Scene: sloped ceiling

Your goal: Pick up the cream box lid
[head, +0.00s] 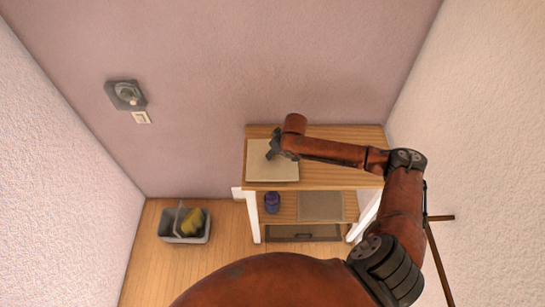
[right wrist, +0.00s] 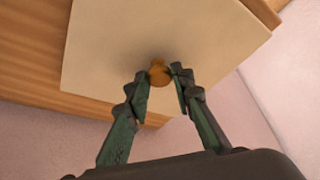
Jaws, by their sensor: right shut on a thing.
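The cream box lid (head: 262,172) is a flat, pale square at the left end of the wooden shelf unit's top. In the right wrist view the lid (right wrist: 110,35) fills much of the upper picture and has a small round brown knob (right wrist: 158,66). My right gripper (head: 273,151) is over the lid, reaching in from the right. In the right wrist view its fingertips (right wrist: 158,73) are on both sides of the knob, shut on it. The box under the lid cannot be made out. My left gripper is not in view.
The wooden shelf unit (head: 340,180) stands against the wall, with clear top to the right. Its lower shelf holds a purple item (head: 272,202) and a grey-brown mat (head: 321,206). A grey bin (head: 186,238) with a yellow item stands on the floor at left.

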